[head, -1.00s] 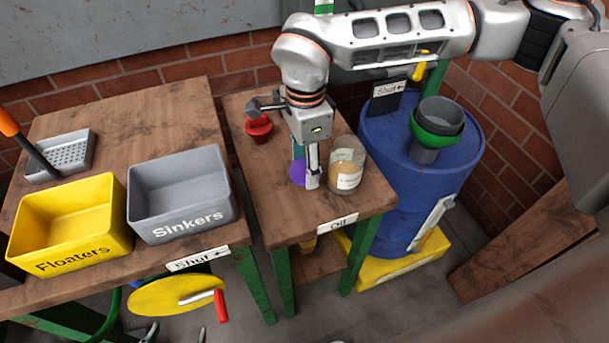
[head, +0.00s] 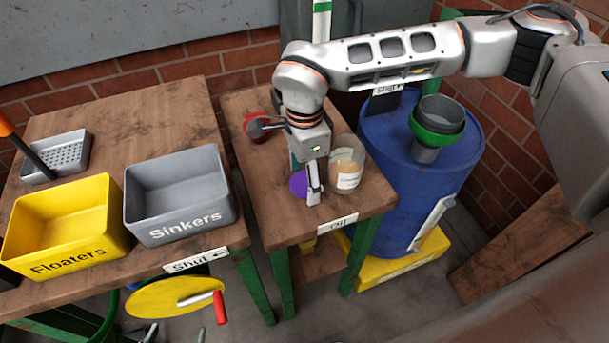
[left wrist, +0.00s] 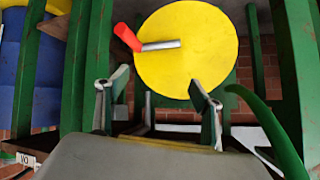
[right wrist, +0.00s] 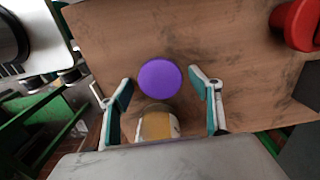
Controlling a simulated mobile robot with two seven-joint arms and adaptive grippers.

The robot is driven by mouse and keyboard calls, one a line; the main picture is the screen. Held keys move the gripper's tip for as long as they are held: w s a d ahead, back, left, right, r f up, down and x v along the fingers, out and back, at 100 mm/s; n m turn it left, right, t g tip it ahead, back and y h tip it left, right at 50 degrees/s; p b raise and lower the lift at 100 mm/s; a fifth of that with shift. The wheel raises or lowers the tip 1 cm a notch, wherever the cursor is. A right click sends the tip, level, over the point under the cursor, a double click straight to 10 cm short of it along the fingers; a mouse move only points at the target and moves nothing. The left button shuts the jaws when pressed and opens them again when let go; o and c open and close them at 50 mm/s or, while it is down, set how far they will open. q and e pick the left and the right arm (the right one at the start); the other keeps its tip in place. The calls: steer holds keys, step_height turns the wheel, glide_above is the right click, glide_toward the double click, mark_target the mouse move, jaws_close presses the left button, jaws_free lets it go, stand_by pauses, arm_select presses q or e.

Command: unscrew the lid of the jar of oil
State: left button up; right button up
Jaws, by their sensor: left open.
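The jar of oil (head: 347,172) is clear with amber contents and a white label. It stands upright on the small wooden table marked Oil. In the right wrist view the jar (right wrist: 157,124) shows low between the fingers. A purple disc-shaped lid (head: 298,184) is left of the jar and looks apart from it. In the right wrist view the lid (right wrist: 160,78) is between and ahead of the fingertips, touching neither. My right gripper (head: 313,196) is open, pointing down beside lid and jar. My left gripper (left wrist: 158,80) is open and empty, facing a yellow disc (left wrist: 187,70).
The yellow disc has a red handle (left wrist: 127,38). A red object (head: 257,127) is at the table's back left. A blue barrel (head: 430,190) stands right of the table. A yellow Floaters bin (head: 65,225) and grey Sinkers bin (head: 180,195) sit on the left table.

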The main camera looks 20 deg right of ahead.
mark_target(304, 182)
arm_select(q)
steer(key=shift+f, duration=0.15)
steer(key=shift+s+r+p, duration=0.1)
steer(key=shift+r+p, duration=0.4)
steer(key=shift+p, duration=0.4)
arm_select(e)
step_height(304, 182, up, 12)
steer(key=shift+r, duration=0.2)
